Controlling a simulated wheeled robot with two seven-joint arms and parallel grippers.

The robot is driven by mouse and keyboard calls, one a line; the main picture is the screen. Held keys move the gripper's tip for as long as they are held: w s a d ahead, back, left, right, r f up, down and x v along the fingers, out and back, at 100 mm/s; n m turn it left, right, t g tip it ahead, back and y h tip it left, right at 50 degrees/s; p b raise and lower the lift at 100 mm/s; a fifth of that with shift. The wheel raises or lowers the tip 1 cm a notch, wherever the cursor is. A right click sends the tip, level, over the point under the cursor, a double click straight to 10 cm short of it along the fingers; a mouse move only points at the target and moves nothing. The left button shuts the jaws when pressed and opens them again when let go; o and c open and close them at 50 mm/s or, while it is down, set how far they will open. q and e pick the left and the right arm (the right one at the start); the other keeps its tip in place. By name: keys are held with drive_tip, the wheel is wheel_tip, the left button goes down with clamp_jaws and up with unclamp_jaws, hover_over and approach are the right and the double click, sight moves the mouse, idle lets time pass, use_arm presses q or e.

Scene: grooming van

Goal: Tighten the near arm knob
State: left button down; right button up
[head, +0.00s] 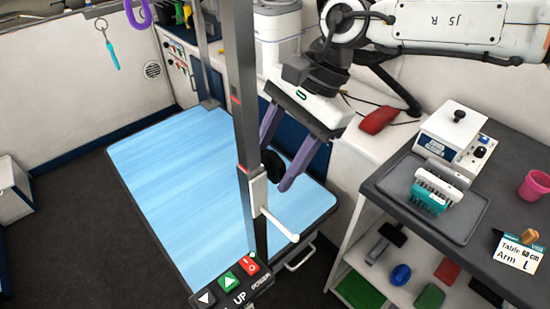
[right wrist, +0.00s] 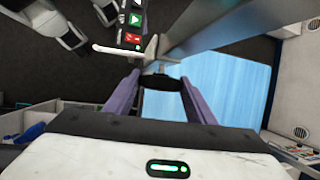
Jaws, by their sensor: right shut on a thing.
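The near arm is a tall grey post (head: 240,110) with red marks, standing at the edge of the blue grooming table (head: 165,190). A black knob (head: 273,166) sits on the post's right side, just above a white bracket (head: 258,190). My right gripper (head: 277,169) reaches down from the upper right, its purple fingers on either side of the knob. In the right wrist view the black knob (right wrist: 160,83) lies between the fingertips (right wrist: 160,79), and the gripper is shut on it. The fingers partly hide the knob. My left gripper is not in view.
A white rod (head: 280,224) sticks out below the knob, above a button box (head: 232,285). A grey cart (head: 440,222) at right carries a tray, a pink cup (head: 534,186) and a card reading "Table 60 cm, Arm L" (head: 519,254).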

sight(273, 150)
drive_tip(key=shift+w+a+g+h, duration=0.1)
drive_tip(key=shift+a+g+h, duration=0.05)
drive_tip(key=shift+g+h, duration=0.35)
drive_tip(key=shift+w+m+g+h, duration=0.15)
drive_tip(key=shift+m+g+h, duration=0.45)
drive_tip(key=shift+g+h, duration=0.8)
drive_tip(key=o, duration=1)
drive_tip(key=shift+o, duration=0.2)
drive_tip(key=shift+r, duration=0.1)
wheel_tip(273, 150, up, 8)
drive_tip(key=shift+r, duration=0.95)
